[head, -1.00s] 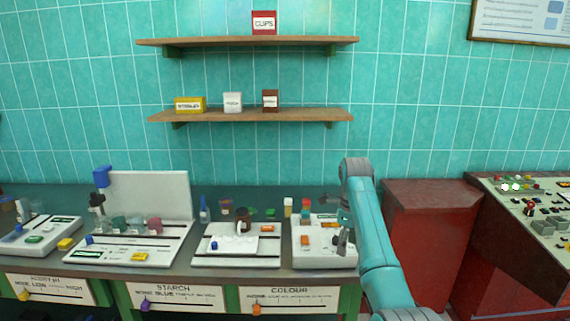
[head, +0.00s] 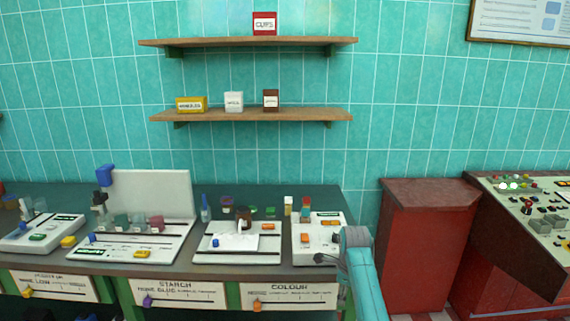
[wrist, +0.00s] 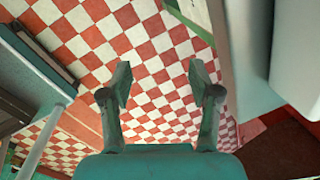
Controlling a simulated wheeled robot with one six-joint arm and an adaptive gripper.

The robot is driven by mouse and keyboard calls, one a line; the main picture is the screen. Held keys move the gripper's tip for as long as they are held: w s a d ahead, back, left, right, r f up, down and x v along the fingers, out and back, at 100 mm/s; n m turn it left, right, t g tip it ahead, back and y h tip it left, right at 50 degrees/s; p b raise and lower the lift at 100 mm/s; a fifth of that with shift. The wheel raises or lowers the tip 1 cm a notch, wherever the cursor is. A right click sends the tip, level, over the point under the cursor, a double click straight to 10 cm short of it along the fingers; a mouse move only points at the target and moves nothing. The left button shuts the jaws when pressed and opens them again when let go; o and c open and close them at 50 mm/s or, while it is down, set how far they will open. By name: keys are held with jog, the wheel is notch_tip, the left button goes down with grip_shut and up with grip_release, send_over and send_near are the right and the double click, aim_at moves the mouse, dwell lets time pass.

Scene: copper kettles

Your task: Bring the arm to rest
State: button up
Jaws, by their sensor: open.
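My gripper (wrist: 160,88) is open and empty in the wrist view. Its two fingers stand apart over a red and white checkered floor (wrist: 150,50). I see nothing between the fingers.
The bench carries several white devices, among them a right-hand one (head: 316,256). A red cabinet (head: 425,250) and a sloped control console (head: 540,240) stand to the right. Two wooden shelves hold a red box (head: 264,23) above and smaller boxes below.

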jog(key=s+f+n+t, duration=0.25)
jog(key=s+f, duration=0.35)
jog(key=f, duration=0.4)
jog(key=s+f+n+t, duration=0.1)
jog(key=s+f+n, duration=0.2)
jog(key=s+f, duration=0.55)
jog(key=s+f+n+t, duration=0.1)
jog(key=s+f+n, duration=0.25)
jog(key=s, duration=0.45)
jog(key=s+f+n+t, duration=0.2)
jog(key=s+f, duration=0.2)
jog(key=s, duration=0.5)
jog(key=s+r+n+t, duration=0.2)
jog(key=s+r+n, duration=0.15)
jog(key=s, duration=0.65)
jog(key=s+r+n+t, duration=0.15)
jog(key=s+r, duration=0.35)
jog(key=s, duration=0.6)
jog(key=s+r+n+t, duration=0.1)
jog(key=s+r+n, duration=0.2)
jog(key=s+r, duration=0.3)
jog(key=s+r+n+t, duration=0.1)
jog(key=s+r+n, duration=0.2)
jog(key=s+r, duration=0.4)
notch_tip(320, 180, up, 8)
jog(key=shift+d+f+n+t, duration=0.15)
jog(key=shift+f+n+t, duration=0.15)
jog(key=shift+t, duration=0.1)
